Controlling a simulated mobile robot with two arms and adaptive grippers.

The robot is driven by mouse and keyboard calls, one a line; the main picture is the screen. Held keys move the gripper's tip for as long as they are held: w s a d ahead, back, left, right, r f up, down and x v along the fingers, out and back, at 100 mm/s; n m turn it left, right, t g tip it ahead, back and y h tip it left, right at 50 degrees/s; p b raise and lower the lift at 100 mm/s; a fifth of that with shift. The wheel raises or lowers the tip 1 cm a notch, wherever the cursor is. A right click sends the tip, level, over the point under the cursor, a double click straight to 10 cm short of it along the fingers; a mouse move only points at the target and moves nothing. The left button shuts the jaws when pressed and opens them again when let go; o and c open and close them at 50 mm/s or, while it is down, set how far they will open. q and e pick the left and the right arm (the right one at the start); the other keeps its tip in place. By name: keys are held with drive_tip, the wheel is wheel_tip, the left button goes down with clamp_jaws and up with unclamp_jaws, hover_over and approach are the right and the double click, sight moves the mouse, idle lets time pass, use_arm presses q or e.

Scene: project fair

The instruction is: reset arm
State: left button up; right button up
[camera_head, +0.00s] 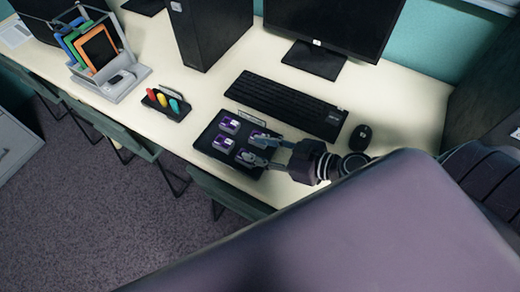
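My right gripper (253,147) comes in from the right, over the right part of a black tray (203,140) on the cream desk. Its two fingers are spread apart, with a gap between them. Small purple-and-white items (229,123) sit in the tray; another (222,143) lies nearer the front edge. Two more purple or blue items at the fingers are partly hidden by them, and I cannot tell whether the fingers touch these. Nothing is clearly held. My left gripper is not in view.
A black keyboard (285,103), mouse (360,137) and monitor (332,25) are behind the gripper. A small dark tray (162,112) with coloured objects is left of it. A grey organizer (110,90) with coloured frames stands farther left. Green chairs (228,188) line the desk's front edge.

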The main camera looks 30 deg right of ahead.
drive_tip(key=shift+s+r, duration=0.1)
drive_tip(key=shift+s, duration=0.15)
drive_tip(key=shift+d, duration=0.1)
idle(0.4)
